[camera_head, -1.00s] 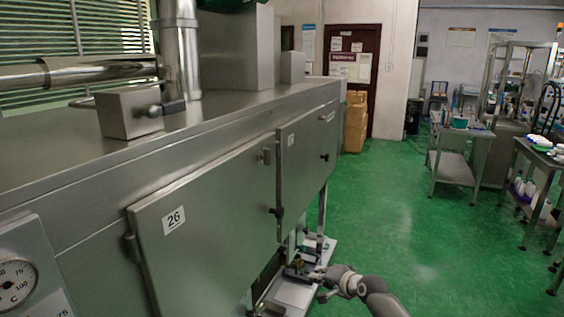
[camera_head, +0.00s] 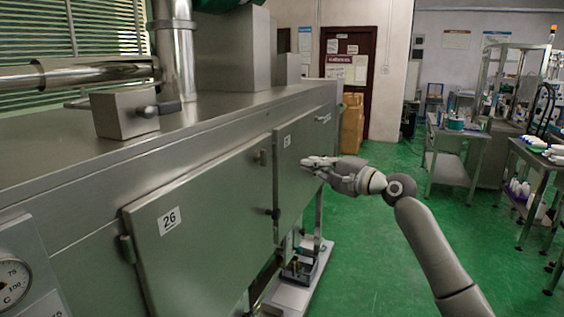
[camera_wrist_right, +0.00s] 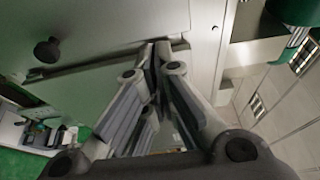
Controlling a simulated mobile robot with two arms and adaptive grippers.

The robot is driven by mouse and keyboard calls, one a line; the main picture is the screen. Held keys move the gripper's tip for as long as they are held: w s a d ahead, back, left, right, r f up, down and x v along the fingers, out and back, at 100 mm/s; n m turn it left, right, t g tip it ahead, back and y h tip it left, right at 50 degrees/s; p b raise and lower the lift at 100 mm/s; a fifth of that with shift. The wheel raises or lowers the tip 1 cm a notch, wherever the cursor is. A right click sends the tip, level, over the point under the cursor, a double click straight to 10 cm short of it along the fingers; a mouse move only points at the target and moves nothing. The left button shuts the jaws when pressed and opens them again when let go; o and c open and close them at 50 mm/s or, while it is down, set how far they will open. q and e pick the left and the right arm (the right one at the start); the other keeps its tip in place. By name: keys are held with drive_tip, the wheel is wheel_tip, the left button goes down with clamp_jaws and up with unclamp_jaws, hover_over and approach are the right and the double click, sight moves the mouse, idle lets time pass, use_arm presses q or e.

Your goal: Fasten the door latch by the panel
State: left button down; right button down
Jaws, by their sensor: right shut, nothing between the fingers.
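A long steel machine has two front doors, the near door (camera_head: 200,225) marked 26 and the far door (camera_head: 296,185). Another small latch (camera_head: 323,119) is at the far door's upper right. My right gripper (camera_head: 304,162) is shut and empty in front of the far door. In the right wrist view its fingers (camera_wrist_right: 160,45) are together, with a dark knob (camera_wrist_right: 47,50) off to the left. I cannot tell whether the fingertips touch the door.
A gauge panel (camera_head: 22,275) is at the near left. A steel box with a handle (camera_head: 125,112) sits on the machine top. Below the doors is a low base plate (camera_head: 290,296). Green floor (camera_head: 380,240) is open to the right; steel tables (camera_head: 455,168) stand farther right.

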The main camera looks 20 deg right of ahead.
sight(263, 158)
drive_tip(key=p+x, duration=0.3)
drive_tip(key=x, duration=0.6)
drive_tip(key=shift+w+a+r, duration=0.1)
drive_tip(key=shift+w+a, duration=0.05)
drive_tip(key=shift+w, duration=0.15)
drive_tip(key=shift+a+p, duration=0.25)
drive_tip(key=shift+p, duration=0.25)
drive_tip(key=s+a+p, duration=0.2)
drive_tip(key=shift+s+a, duration=0.15)
drive_tip(key=shift+a, duration=0.15)
